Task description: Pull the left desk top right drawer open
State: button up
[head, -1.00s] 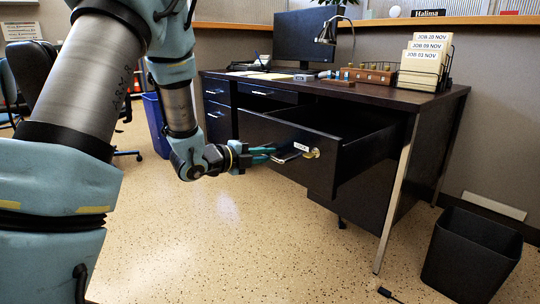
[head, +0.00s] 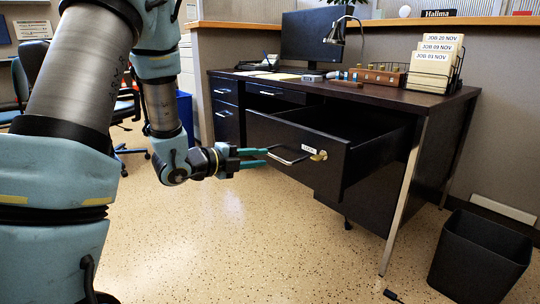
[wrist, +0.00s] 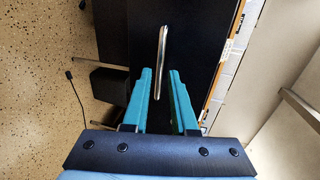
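The desk's top right drawer (head: 300,140) is pulled well out, and its open inside shows in the head view. Its front carries a silver bar handle (head: 288,158), a small white label and a brass-coloured lock. My gripper (head: 265,156) is in front of the drawer at handle height, its teal fingers apart. In the wrist view the handle (wrist: 161,60) lines up with the gap between the fingers of my gripper (wrist: 160,75), with clear space on both sides. The fingers are not closed on it.
The dark desk (head: 350,93) bears a monitor, a lamp, a wooden block and a card rack (head: 437,65). A black waste bin (head: 480,258) stands at right. A chair and blue bin are at left. The speckled floor (head: 230,240) before the drawer is clear.

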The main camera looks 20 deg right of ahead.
jog(key=v, duration=0.5)
jog(key=shift+f, duration=0.1)
jog(key=w+a+f+n+t+y, duration=0.25)
jog(key=a+n+y, duration=0.35)
jog(key=a+n, duration=0.35)
jog(key=w+a+f+n+t+y, duration=0.1)
jog(key=w+a+f+n+y, duration=0.15)
jog(key=a+n+y, duration=0.55)
jog(key=s+a+n+g, duration=0.6)
jog(key=s+a+n, duration=0.3)
jog(key=s+n, duration=0.55)
notch_tip(320, 180, up, 36)
jog(key=p, duration=3.6)
jog(key=shift+w+a+f+y, duration=0.25)
jog(key=shift+w+y, duration=0.1)
jog(key=shift+y, duration=0.05)
